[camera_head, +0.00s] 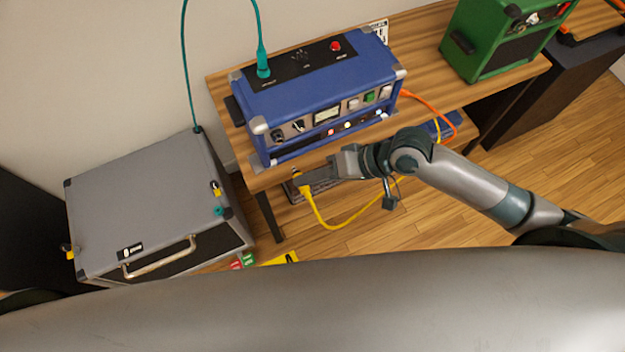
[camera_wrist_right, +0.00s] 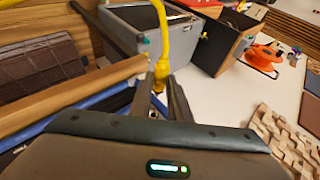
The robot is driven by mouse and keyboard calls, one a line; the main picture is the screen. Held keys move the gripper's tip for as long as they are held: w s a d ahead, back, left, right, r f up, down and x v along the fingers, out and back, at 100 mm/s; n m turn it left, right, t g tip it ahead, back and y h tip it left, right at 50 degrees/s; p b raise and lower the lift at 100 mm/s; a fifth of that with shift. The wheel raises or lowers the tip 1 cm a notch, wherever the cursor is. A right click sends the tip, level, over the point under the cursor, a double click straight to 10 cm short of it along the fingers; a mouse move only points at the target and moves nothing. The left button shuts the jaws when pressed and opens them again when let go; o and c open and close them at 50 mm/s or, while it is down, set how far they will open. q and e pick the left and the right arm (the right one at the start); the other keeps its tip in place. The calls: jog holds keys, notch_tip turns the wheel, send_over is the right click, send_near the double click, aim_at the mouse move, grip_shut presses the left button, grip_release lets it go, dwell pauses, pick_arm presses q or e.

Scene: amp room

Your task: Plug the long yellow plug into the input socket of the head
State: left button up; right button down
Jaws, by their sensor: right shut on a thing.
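The blue amp head (camera_head: 315,95) stands on the wooden table, with knobs, a display and buttons on its front panel. My right gripper (camera_head: 303,179) is in front of and below the head's front, near the table's front edge. It is shut on the yellow plug (camera_head: 301,182), whose yellow cable (camera_head: 335,224) hangs in a loop below. In the right wrist view the yellow plug (camera_wrist_right: 158,84) sits between the fingertips (camera_wrist_right: 160,84), with its cable running up. The plug's tip is hidden. I cannot make out which opening on the head is the input socket. My left gripper is out of view.
A grey cabinet (camera_head: 150,205) with a handle stands at the left. A teal cable (camera_head: 262,62) is plugged into the head's top. A green amp (camera_head: 500,40) stands at the table's right. An orange cable (camera_head: 432,108) runs beside the head. The wooden table edge (camera_head: 272,178) is close to my gripper.

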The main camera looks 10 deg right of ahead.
jog(key=w+a+b, duration=0.2)
jog(key=w+b, duration=0.1)
jog(key=w, duration=0.3)
dwell(0.4)
jog(key=shift+w+a+r+p, duration=0.1)
jog(key=shift+w+r+p, duration=0.05)
jog(key=shift+p, duration=0.5)
dwell(0.9)
jog(key=shift+w+a+p, duration=0.2)
jog(key=shift+w+p, duration=0.45)
dwell(1.5)
jog(key=shift+w+a, duration=0.1)
jog(key=shift+w, duration=0.2)
dwell(0.7)
jog(key=c, duration=1.6)
grip_release()
